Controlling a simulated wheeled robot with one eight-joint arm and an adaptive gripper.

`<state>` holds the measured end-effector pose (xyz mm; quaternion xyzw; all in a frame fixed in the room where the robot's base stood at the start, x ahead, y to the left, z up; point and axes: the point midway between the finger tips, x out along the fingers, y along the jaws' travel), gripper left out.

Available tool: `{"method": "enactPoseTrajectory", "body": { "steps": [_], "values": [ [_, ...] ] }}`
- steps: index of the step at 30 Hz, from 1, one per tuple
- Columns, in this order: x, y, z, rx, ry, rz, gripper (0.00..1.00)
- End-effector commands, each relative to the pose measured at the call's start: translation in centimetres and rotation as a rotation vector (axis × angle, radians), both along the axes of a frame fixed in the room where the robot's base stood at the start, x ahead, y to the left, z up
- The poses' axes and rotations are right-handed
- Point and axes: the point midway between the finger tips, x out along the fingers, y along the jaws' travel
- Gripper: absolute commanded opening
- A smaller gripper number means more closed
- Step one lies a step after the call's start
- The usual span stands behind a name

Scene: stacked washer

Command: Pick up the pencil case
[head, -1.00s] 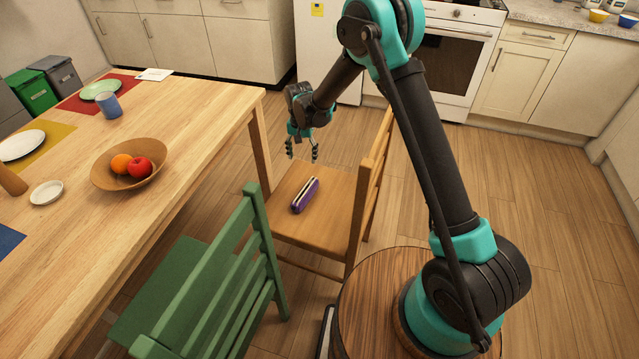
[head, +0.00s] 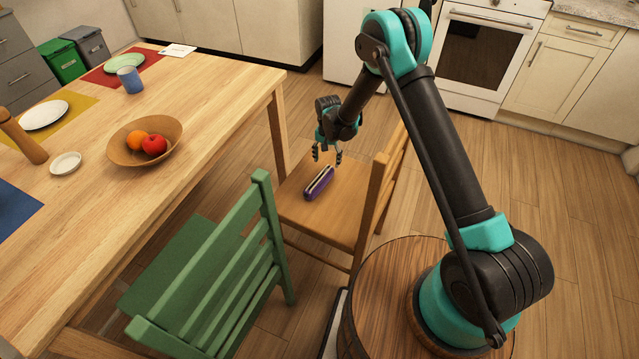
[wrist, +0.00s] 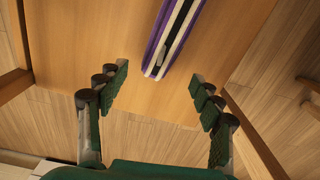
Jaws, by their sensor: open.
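The purple pencil case (head: 319,184) with a pale zip strip lies on the seat of the wooden chair (head: 300,212). My gripper (head: 327,156) is above the far part of the seat, just beyond the case's far end in the head view. In the wrist view my gripper (wrist: 160,90) is open and empty, its two dark green fingers spread apart. The pencil case (wrist: 172,35) shows there ahead of the fingertips, between their lines, and runs out of the top of the frame. The fingers do not touch it.
The chair's backrest (head: 378,200) rises to the right of the case. A green chair (head: 225,270) stands in front at the left. The wooden table (head: 200,90) is to the left, with a fruit bowl (head: 120,152) on it.

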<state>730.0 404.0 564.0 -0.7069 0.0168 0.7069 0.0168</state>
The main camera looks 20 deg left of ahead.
Motion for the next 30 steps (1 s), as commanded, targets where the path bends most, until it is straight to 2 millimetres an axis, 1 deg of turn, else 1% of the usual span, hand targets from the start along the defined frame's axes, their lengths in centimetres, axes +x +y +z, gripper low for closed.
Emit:
{"method": "enactPoseTrajectory", "body": {
  "steps": [5, 12, 15, 18, 24, 26, 30],
  "values": [
    [-0.1, 0.0, -1.0, 0.0, 0.0, 0.0, 0.66],
    [-0.4, -0.1, -4.3, 0.0, 0.0, 0.0, 0.66],
    [-0.4, -0.1, -5.3, 0.0, 0.0, 0.0, 0.66],
    [-0.4, -0.1, -5.7, 0.0, 0.0, 0.0, 0.66],
    [-0.4, -0.1, -5.7, 0.0, 0.0, 0.0, 0.66],
    [-0.4, -0.1, -5.7, 0.0, 0.0, 0.0, 0.6],
    [-0.4, -0.1, -5.7, 0.0, 0.0, 0.0, 0.43]
  ]
}}
